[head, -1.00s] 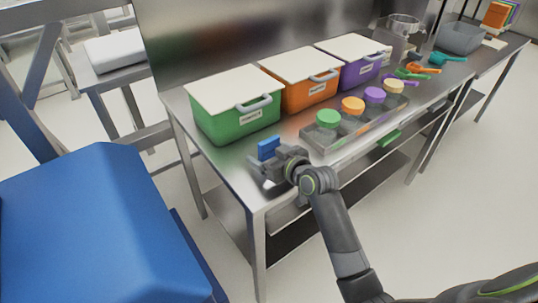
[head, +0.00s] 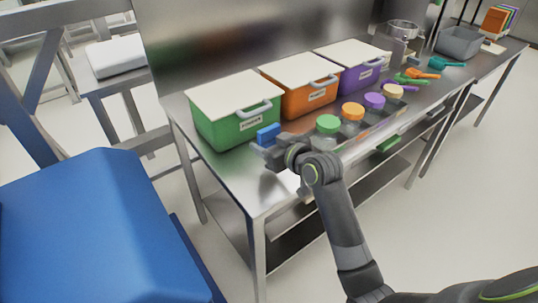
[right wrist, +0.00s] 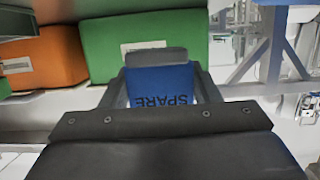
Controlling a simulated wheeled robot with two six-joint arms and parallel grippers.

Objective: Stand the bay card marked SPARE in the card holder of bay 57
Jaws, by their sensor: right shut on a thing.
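My right gripper (head: 268,145) is shut on the blue bay card (head: 268,132), holding it in front of the green bin at the near end of the steel bench. In the right wrist view the blue card (right wrist: 160,82) sits between the fingers, and its dark SPARE lettering appears upside down. The lower part of the card is hidden by the gripper. I cannot make out a card holder or a number 57 in either view. My left gripper is not in view.
A green bin (head: 225,124), an orange bin (head: 305,97) and a purple bin (head: 362,76) with pale lids stand along the bench. A tray of coloured-lidded jars (head: 352,111) lies to the right. A large blue box (head: 95,225) stands at left.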

